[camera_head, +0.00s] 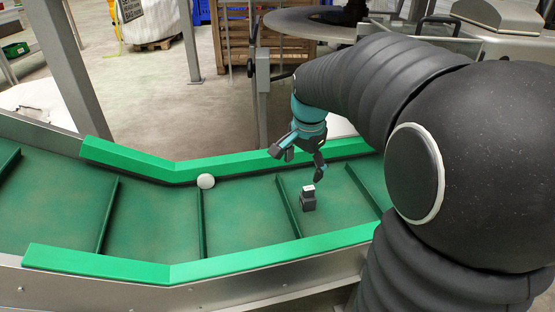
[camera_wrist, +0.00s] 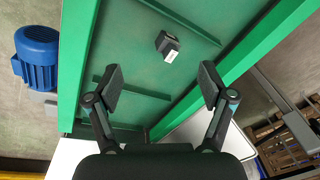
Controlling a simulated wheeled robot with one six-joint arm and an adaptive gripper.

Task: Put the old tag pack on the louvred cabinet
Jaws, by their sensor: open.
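A small dark block with a white label, which looks like the old tag pack (camera_head: 308,204), sits on the green conveyor belt (camera_head: 245,215) just right of a cross bar. It also shows in the wrist view (camera_wrist: 164,42), beyond and between my fingertips. My gripper (camera_head: 297,164) is open and empty above the belt, pointing down, a little above and left of the pack in the head view. In the wrist view both fingers of the gripper (camera_wrist: 160,77) are spread apart, not touching the pack. I cannot make out a louvred cabinet in either view.
A white ball (camera_head: 206,181) lies by the belt's far green side rail (camera_head: 165,172). Raised cross bars divide the belt. A grey post (camera_head: 262,100) and a round metal disc (camera_head: 310,24) stand behind it. A blue motor (camera_wrist: 37,58) is beside the belt in the wrist view.

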